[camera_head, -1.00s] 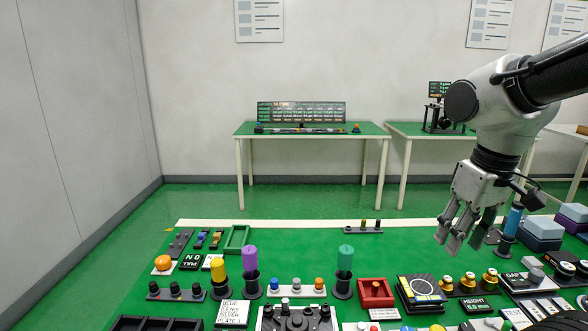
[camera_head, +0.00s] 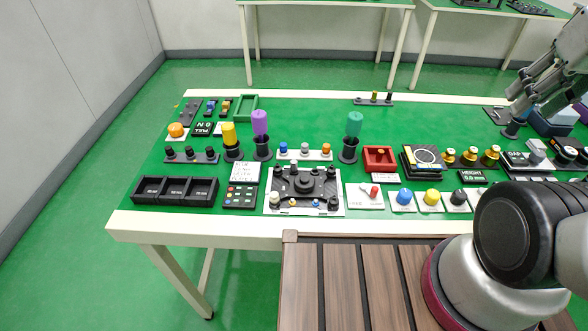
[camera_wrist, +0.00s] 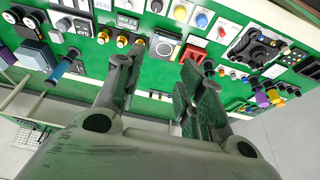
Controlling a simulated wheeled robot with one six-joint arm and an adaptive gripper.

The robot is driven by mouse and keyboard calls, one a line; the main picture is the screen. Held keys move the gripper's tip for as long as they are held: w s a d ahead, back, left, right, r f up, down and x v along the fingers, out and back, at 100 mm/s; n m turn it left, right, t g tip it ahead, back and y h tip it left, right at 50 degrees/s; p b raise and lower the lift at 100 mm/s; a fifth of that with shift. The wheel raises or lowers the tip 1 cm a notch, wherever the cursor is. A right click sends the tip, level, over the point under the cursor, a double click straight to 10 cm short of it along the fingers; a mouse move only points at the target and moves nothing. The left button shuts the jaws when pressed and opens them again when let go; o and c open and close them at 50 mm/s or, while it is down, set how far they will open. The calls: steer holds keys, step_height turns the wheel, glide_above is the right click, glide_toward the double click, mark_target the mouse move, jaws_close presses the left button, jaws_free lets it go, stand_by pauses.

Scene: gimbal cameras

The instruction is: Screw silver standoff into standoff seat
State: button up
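My gripper (camera_head: 530,88) is at the upper right of the head view, above the far right of the green table. Its fingers are apart with nothing between them; the wrist view also shows the open fingers (camera_wrist: 155,78). A small dark rack (camera_head: 372,101) near the back edge holds a few small upright pieces, one brass-coloured; a silver standoff cannot be singled out there. A black fixture plate (camera_head: 303,187) with several posts and knobs lies at the front middle. Which part is the standoff seat cannot be told. My gripper is well apart from both.
Yellow (camera_head: 229,134), purple (camera_head: 260,122) and teal (camera_head: 354,124) handled tools stand in black holders. A red tray (camera_head: 380,158) and a round-faced black device (camera_head: 424,158) lie right of centre. The green surface around the back rack is mostly clear.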

steer(key=shift+a, duration=0.2)
steer(key=shift+c, duration=1.2)
steer(key=n+g+h, duration=0.1)
steer(key=n+g, duration=0.4)
steer(key=n, duration=1)
glide_above(292, 161)
steer(key=s+d, duration=0.3)
steer(key=d, duration=0.1)
steer(key=f, duration=2.2)
steer(key=shift+s+a, duration=0.1)
steer(key=shift+a, duration=0.1)
steer(key=w+a+n, duration=0.2)
steer(key=w+a, duration=0.1)
steer(key=shift+a+r+t+y, duration=0.2)
steer(key=shift+t+y, duration=0.1)
steer(key=shift+y, duration=0.1)
steer(key=shift+a+f+n, duration=0.1)
steer(key=shift+f+n, duration=0.05)
steer(key=shift+n, duration=0.25)
step_height(292, 161, down, 8)
steer(key=shift+r, duration=0.2)
jaws_close()
